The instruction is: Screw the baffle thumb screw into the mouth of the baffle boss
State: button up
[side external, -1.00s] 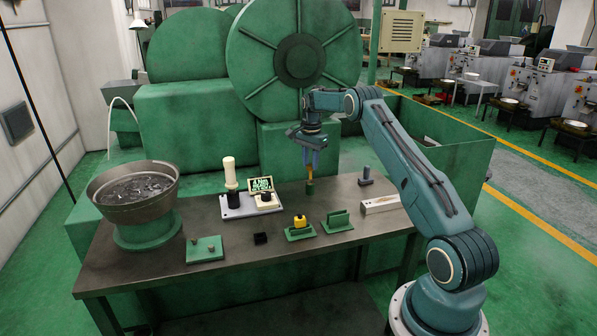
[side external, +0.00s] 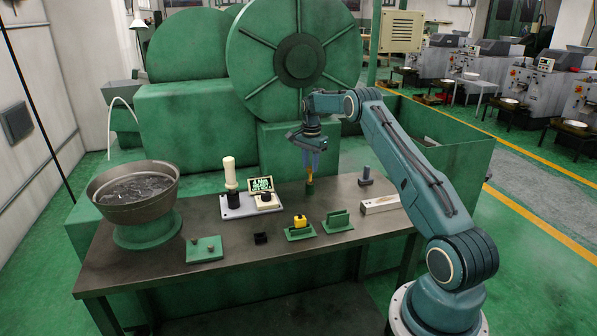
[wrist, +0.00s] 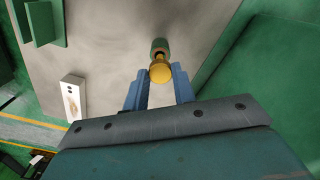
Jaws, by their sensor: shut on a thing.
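The baffle thumb screw has a round gold knob; in the wrist view its head (wrist: 159,72) sits between the tips of my blue fingers. My gripper (wrist: 158,78) is shut on it. The baffle boss (wrist: 160,46) is a green cylinder directly beyond the screw. In the side view my gripper (side external: 311,168) points down, with the gold screw (side external: 310,181) below the fingers, in line with the boss (side external: 309,190) on the table. The screw's lower end meets or nears the boss mouth; I cannot tell how deep it sits.
On the dark table (side external: 280,237), a white block (side external: 380,204) and a dark upright post on a base (side external: 366,174) stand right of the boss. Green fixtures (side external: 337,222) stand in front, one with a yellow part (side external: 300,222). A large bowl (side external: 133,190) stands left.

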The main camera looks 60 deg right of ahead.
aim_at(310, 168)
jog(key=shift+f, duration=1.85)
jog(key=o, duration=1.1)
jog(key=shift+r, duration=0.15)
notch_tip(310, 168, up, 14)
jog(key=shift+f, duration=0.25)
dwell(0.5)
